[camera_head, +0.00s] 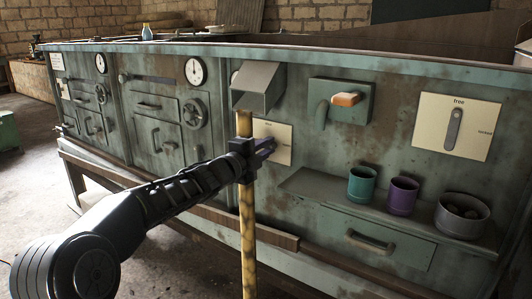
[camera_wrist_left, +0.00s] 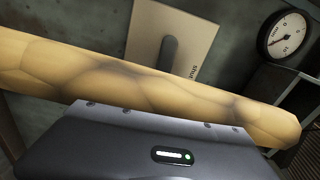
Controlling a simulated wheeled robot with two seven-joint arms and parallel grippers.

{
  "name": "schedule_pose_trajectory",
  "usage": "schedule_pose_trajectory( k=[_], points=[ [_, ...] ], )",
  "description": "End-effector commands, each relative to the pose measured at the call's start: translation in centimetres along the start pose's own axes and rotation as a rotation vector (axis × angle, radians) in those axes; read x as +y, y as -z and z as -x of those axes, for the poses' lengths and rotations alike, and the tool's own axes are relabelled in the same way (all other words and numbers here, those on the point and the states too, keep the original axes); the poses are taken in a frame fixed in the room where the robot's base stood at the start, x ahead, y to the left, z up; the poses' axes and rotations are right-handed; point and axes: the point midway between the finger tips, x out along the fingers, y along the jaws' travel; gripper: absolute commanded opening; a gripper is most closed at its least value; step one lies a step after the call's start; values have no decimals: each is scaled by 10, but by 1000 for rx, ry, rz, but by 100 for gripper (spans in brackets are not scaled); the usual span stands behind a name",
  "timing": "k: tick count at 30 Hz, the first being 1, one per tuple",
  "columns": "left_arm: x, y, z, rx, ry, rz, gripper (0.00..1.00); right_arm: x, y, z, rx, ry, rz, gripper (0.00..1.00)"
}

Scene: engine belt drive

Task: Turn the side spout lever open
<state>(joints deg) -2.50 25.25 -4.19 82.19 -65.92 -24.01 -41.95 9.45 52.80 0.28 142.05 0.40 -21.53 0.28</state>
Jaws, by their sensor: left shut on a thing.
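My left gripper (camera_head: 250,158) is shut on a long yellow-brown pole (camera_head: 247,220). The pole stands nearly upright in the head view, its top just below a grey box-like spout (camera_head: 258,86). Behind the gripper is a cream plate (camera_head: 285,153), partly hidden. In the left wrist view the pole (camera_wrist_left: 130,85) crosses in front of the plate (camera_wrist_left: 195,25), which bears a dark lever (camera_wrist_left: 169,50). I cannot tell which lever is the side spout's. A green box (camera_head: 365,110) with an orange handle (camera_head: 347,99) is to the right. My right gripper is not in view.
A lever (camera_head: 454,129) sits on a plate marked "free" at the right. A teal cup (camera_head: 362,184), a purple cup (camera_head: 402,195) and a grey bowl (camera_head: 462,215) stand on the shelf. Gauges and a handwheel (camera_head: 194,113) are left. The floor at left is open.

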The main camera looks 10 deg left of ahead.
Motion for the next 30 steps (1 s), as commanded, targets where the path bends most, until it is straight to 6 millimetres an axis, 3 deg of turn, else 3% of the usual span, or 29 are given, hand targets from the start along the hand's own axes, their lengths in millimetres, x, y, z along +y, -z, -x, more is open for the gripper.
schedule_pose_trajectory(
  k=[19,20,27,30],
  points=[
    [3,0,0,1,-3,-77,0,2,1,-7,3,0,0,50],
    [3,0,0,1,-3,-77,19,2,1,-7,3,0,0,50],
    [3,0,0,1,-2,-76,39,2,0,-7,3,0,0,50],
    [2,0,0,0,-1,-76,40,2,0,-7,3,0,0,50]
  ],
)
